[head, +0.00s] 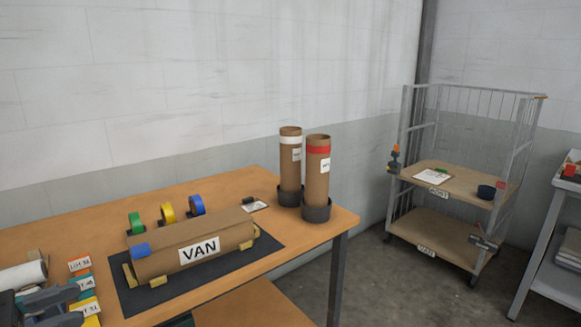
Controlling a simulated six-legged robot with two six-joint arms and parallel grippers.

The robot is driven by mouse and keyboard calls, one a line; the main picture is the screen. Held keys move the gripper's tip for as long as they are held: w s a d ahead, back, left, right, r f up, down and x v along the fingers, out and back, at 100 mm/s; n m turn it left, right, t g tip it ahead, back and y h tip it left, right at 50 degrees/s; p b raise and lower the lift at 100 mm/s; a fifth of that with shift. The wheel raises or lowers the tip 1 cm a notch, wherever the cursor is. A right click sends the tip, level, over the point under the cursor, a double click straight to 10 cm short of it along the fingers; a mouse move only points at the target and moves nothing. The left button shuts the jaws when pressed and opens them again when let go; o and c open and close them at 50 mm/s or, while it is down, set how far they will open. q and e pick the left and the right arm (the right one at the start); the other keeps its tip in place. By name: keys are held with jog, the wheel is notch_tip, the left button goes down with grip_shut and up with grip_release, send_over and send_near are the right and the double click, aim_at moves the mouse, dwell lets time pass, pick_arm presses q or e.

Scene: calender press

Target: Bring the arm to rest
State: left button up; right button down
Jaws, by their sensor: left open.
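My left gripper (68,307) shows at the bottom left corner, with two dark fingers parted and nothing seen between them. It is over the near left part of the wooden table (180,197), beside the colored cards. Most of its arm is outside the picture. My right gripper is not in view.
A brown roll labelled VAN (165,262) lies on yellow blocks on a dark mat (240,262), with green, yellow and blue tape rolls (167,212) behind it. Two cardboard tubes (317,175) stand in dark cups at the right. White rolls (22,275) lie left. A shelf cart (460,185) stands beyond.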

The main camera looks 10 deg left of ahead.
pick_arm(q)
jog(key=w+d+f+m+g+y+p, duration=0.15)
jog(key=d+f+g, duration=0.35)
jog(key=f, duration=0.7)
jog(key=w+d+f+m+g+y+p, duration=0.15)
jog(key=d+f+g, duration=0.35)
jog(key=f, duration=0.7)
jog(key=s+d+f+m+g+y+p, duration=0.1)
jog(key=s+d+f+m, duration=0.3)
jog(key=d+f+m, duration=0.4)
jog(key=s+d+f+m+g+y+p, duration=0.2)
jog(key=s+d+f+m, duration=0.3)
jog(key=d+f+m, duration=0.3)
jog(key=d+m+y+p, duration=0.1)
jog(key=d+m, duration=0.3)
jog(key=shift+f+y+p, duration=0.4)
